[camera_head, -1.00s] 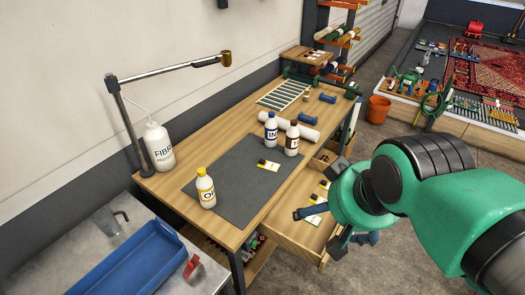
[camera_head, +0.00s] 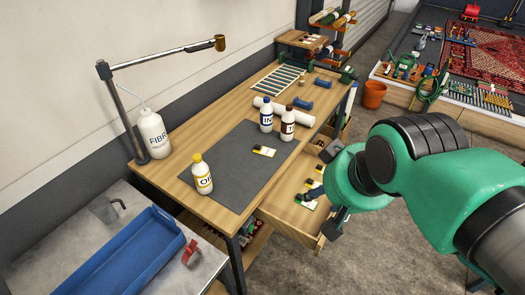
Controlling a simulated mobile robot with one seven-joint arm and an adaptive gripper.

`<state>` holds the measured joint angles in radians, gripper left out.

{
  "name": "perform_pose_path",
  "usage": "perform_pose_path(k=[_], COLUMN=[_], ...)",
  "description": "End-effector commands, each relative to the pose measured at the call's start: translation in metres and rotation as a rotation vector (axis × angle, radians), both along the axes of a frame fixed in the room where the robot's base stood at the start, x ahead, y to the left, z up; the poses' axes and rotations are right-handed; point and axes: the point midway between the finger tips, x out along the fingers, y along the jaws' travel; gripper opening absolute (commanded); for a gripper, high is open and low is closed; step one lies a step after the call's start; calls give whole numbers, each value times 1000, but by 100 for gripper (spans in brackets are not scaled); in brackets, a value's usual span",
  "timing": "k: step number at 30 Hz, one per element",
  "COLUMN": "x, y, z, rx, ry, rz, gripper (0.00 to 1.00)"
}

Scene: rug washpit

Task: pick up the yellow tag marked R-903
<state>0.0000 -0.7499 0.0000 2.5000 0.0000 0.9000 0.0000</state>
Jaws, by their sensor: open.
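Several small yellow, black and white tags are in view, all too small to read, so I cannot tell which is R-903. One tag (camera_head: 264,151) lies on the dark mat (camera_head: 236,172) on the wooden bench, by the bottles. Other tags (camera_head: 311,205) lie in the open wooden drawer (camera_head: 283,212) at the bench's front, partly hidden by my gripper. My gripper (camera_head: 323,209) is open over the drawer's right part, close to these tags. Its fingers are partly hidden by my arm, and I cannot tell whether they touch anything.
A yellow-capped bottle (camera_head: 202,176), a blue-labelled bottle (camera_head: 266,115) and a brown-labelled bottle (camera_head: 288,123) stand on the mat. A white roll (camera_head: 299,117) lies behind. A lamp arm (camera_head: 162,58) rises at left. A blue tray (camera_head: 124,262) is at lower left.

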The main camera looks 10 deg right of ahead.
Motion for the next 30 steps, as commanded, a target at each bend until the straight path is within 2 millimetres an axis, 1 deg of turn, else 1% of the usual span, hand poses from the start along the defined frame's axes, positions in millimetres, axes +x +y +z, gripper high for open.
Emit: perform_pose_path(k=[8, 14, 17, 20, 24, 30], x=[1, 11, 23, 38, 66, 108], y=[0, 0, 1, 1, 2, 4], z=[1, 8, 16, 25, 39, 53], rx=[0, 6, 11, 19, 32, 49], ry=[0, 10, 21, 35, 57, 91], rz=[-1, -9, -19, -34, -58, -94], gripper=[45, 45, 45, 45, 45, 45])
